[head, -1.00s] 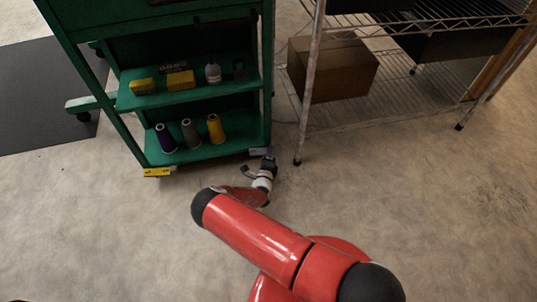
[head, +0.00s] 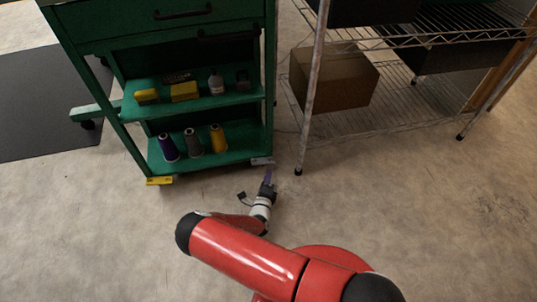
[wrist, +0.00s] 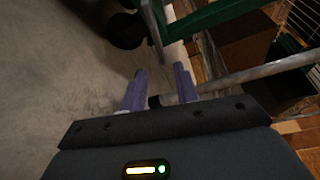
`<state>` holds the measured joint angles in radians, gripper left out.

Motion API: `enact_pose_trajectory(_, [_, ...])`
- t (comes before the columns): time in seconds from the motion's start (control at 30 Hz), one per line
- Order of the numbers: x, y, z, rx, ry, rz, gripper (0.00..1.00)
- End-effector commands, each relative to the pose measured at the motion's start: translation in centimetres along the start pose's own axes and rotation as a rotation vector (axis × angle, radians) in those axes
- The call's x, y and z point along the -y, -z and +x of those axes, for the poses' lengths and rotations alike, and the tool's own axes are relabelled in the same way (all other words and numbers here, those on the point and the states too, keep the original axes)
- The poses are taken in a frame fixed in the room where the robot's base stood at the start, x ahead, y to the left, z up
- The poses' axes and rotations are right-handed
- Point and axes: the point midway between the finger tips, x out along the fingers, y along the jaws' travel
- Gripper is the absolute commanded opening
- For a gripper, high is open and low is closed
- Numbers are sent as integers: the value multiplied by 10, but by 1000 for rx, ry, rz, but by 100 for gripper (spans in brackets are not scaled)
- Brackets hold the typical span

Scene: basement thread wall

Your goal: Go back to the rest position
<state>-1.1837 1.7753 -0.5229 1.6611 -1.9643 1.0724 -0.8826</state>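My gripper (head: 268,177) is low over the floor, just in front of the right front corner of the green cart (head: 215,162). In the wrist view my gripper (wrist: 160,69) shows two purple fingers standing apart, with nothing held between them. On the cart's lowest shelf stand a purple thread cone (head: 168,148), a grey cone (head: 193,142) and a yellow cone (head: 218,138). My red arm reaches forward from the bottom of the head view.
A wire rack (head: 430,115) stands right of the cart, with a cardboard box (head: 333,78) on its lower shelf. The rack's front leg (head: 311,95) is close to my gripper. A dark mat (head: 45,110) lies at left. The front floor (head: 90,240) is clear.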

Motion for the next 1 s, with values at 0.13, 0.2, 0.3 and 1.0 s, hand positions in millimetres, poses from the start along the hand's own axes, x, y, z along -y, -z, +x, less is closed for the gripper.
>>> enact_pose_trajectory(0.13, [0, 0, 0, 0, 0, 0, 31])
enact_pose_trajectory(0.2, [2, 0, 1, -4, 2, 5, 31])
enact_pose_trajectory(0.3, [16, -1, 4, -42, 21, 58, 31])
enact_pose_trajectory(1.0, [330, 88, -28, -984, 645, 1426, 31])
